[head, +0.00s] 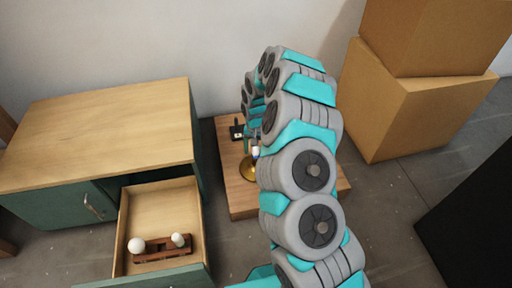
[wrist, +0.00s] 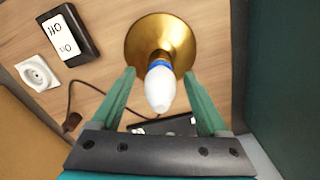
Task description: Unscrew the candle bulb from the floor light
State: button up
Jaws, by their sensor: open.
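The floor light shows in the wrist view as a round brass-coloured base (wrist: 143,32) on a wooden board. The white candle bulb (wrist: 160,92), with a blue band at its lower end, stands in it and points towards the wrist camera. My gripper (wrist: 160,75) is open, with one green finger on each side of the bulb and a visible gap to both. In the head view the lamp's brass base (head: 247,168) and the small white bulb (head: 255,152) show beside my arm, which hides most of my gripper there.
An open drawer (head: 153,207) holds a wooden rack (head: 163,249) with a round bulb (head: 136,245) and another white bulb (head: 178,240). A cabinet (head: 95,130) stands left, cardboard boxes (head: 405,110) right. A black switch box (wrist: 68,37) and white socket (wrist: 37,73) sit near the lamp.

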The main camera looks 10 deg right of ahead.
grip_shut()
jog(key=shift+n+b, duration=0.5)
jog(key=shift+n, duration=0.7)
jog(key=n, duration=0.3)
jog(key=shift+n+b, duration=0.3)
jog(key=shift+b, duration=0.05)
jog(key=shift+n, duration=1.1)
jog(key=n, duration=0.5)
jog(key=shift+b, duration=0.35)
jog(key=n, duration=0.3)
